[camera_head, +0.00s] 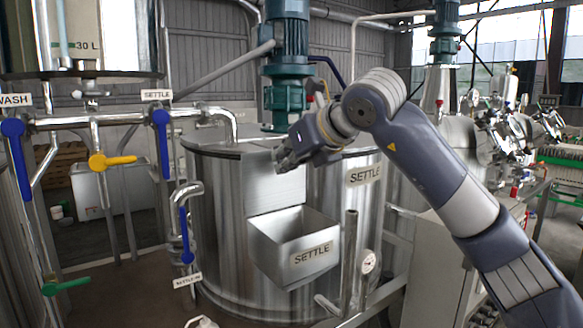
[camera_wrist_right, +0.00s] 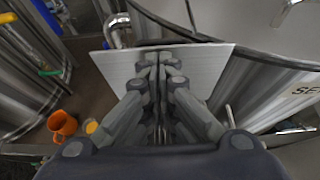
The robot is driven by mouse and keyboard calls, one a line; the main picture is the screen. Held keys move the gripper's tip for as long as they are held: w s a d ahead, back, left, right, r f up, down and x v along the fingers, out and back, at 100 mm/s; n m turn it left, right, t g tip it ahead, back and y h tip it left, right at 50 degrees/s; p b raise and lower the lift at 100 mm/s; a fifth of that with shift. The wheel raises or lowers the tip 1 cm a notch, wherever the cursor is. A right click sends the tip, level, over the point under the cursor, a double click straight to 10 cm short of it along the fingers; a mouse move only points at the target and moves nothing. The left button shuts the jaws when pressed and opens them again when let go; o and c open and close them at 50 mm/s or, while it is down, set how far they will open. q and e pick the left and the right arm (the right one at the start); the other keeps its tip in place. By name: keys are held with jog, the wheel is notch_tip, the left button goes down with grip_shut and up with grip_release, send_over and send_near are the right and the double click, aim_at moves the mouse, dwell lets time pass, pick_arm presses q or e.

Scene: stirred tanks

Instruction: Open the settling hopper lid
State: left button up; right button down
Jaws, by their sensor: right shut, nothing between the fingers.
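The settling hopper (camera_head: 293,258) is a metal box labelled SETTLE on the front of the steel settling tank (camera_head: 222,230). Its top is uncovered and I see into it. The lid (camera_head: 277,190), a flat pale metal panel, stands raised behind the opening, close to the tank wall. My right gripper (camera_head: 284,160) is shut and empty near the lid's upper edge. In the right wrist view, the gripper (camera_wrist_right: 160,60) overlaps the pale lid panel (camera_wrist_right: 207,66); I cannot tell whether it touches. My left gripper is not in view.
Pipes with blue valve handles (camera_head: 161,143) and a yellow handle (camera_head: 112,161) stand at the left. A pipe and gauge (camera_head: 368,261) rise right of the hopper. An orange container (camera_wrist_right: 62,124) shows below in the wrist view.

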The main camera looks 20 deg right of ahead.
jog(key=shift+w+a+r, duration=0.15)
jog(key=shift+w+a, duration=0.1)
jog(key=shift+w, duration=0.4)
jog(key=shift+r, duration=0.1)
